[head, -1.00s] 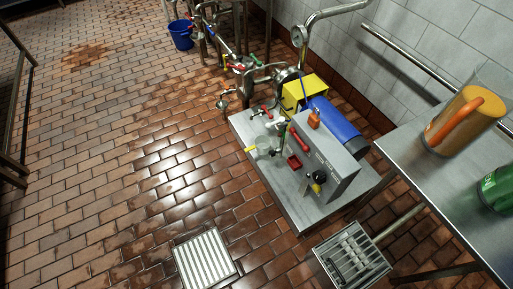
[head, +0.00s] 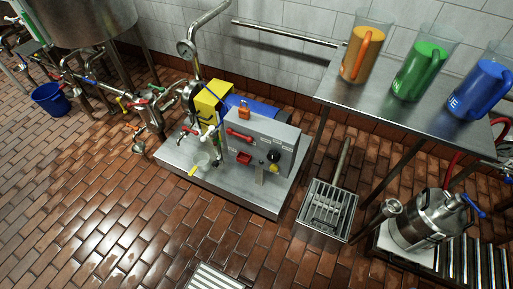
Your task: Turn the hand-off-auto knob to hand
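A grey control box (head: 287,138) stands on the low steel platform (head: 240,194) in the middle of the head view. A dark round knob (head: 274,156) is on its front face, toward the right; it looks like the hand-off-auto knob, but its pointer and any labels are too small to read. A small yellow part (head: 273,168) sits just below it. A red lever (head: 239,135) and a red block (head: 244,158) are further left on the box. My gripper is not in view.
An orange padlock-like piece (head: 244,113) sits on top of the box. A yellow block (head: 212,103) and pipework stand to the left. A steel table (head: 335,92) with coloured jugs is at right. A floor grate (head: 327,211) lies right of the platform.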

